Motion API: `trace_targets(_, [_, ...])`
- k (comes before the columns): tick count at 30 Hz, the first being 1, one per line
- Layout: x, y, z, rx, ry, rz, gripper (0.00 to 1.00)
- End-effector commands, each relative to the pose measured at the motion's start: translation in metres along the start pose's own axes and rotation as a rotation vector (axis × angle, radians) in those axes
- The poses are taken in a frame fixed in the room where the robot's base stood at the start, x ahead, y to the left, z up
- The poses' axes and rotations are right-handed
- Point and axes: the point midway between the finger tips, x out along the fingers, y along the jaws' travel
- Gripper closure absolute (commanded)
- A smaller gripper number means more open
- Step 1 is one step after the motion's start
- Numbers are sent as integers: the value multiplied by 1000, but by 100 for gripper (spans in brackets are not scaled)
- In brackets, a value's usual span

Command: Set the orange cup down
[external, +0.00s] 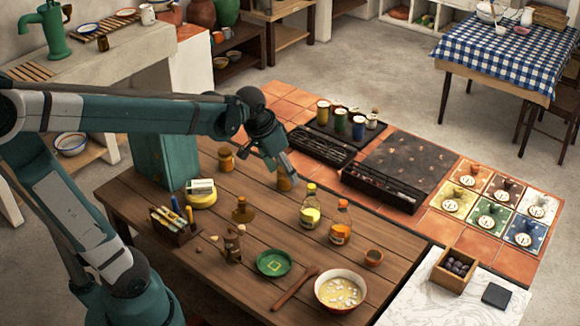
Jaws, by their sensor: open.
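An orange-brown cup (285,183) stands upright at the far edge of the wooden table (330,262), just below my gripper (281,168). My gripper points down at it with open jaws. The fingertips are small and dark here, and I cannot tell whether they touch the cup. The gripper hides part of the cup's top. A similar orange-brown pot (226,158) stands farther left, under my arm. A small terracotta cup (373,258) stands near the table's right side.
Two bottles (310,210) (340,226) stand right of the cup. A brown jar (243,210), a green plate (274,263), a rolling pin (295,288) and a bowl (341,291) are nearer. Black trays (318,148) lie on the tiles beyond.

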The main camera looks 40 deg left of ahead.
Motion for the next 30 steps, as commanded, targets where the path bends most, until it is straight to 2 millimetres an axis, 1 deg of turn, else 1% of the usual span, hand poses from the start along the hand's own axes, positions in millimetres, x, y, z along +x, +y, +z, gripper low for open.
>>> trace_targets(1, [-5,-5,9,-15,10,-5,51])
trace_targets(12, [-33,-33,61,-118,94,-42,51])
trace_targets(24, [-49,-54,118,-225,184,-83,51])
trace_targets(30, [-52,-60,137,-260,217,-99,51])
